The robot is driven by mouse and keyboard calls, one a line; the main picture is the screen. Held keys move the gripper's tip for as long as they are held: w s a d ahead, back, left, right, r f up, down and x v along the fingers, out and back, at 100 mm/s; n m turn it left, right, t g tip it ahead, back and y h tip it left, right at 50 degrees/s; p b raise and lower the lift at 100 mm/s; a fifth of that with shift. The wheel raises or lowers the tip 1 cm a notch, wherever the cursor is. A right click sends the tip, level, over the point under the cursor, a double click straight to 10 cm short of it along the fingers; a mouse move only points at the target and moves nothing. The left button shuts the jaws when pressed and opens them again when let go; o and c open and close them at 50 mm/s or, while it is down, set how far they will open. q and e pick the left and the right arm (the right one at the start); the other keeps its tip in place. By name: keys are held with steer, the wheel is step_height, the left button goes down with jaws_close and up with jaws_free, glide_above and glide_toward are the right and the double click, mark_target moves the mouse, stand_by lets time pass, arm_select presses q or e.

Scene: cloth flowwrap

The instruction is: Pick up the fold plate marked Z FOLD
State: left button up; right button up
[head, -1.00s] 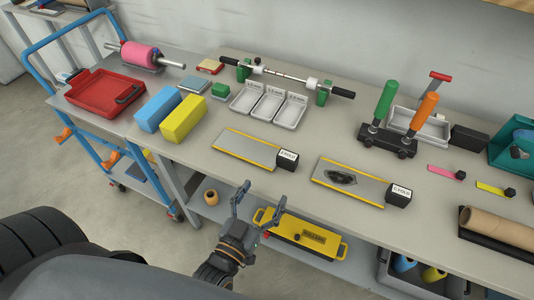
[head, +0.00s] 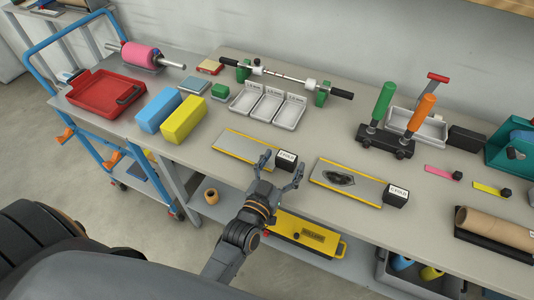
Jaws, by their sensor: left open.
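Two flat grey fold plates with yellow edges lie on the bench in the head view, each with a labelled black block at its right end. The left plate (head: 238,145) has a block (head: 287,158) whose small label seems to read Z FOLD. The right plate (head: 335,178) has a dark patch on it and a block (head: 396,195) whose label seems to read C FOLD. My left gripper (head: 283,166) is open, its fingers on either side of the left plate's block in the picture. Contact cannot be told. My right gripper is not in view.
A yellow toolbox (head: 303,236) sits on the shelf below the bench edge. Blue (head: 157,108) and yellow (head: 183,119) blocks stand left of the plates. White trays (head: 268,106) lie behind them. A stand with green and orange handles (head: 388,140) is at right.

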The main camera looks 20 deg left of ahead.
arm_select(q)
steer(key=shift+c, duration=0.5)
steer(key=c, duration=1.1)
steer(key=shift+c, duration=0.6)
steer(key=shift+r, duration=0.1)
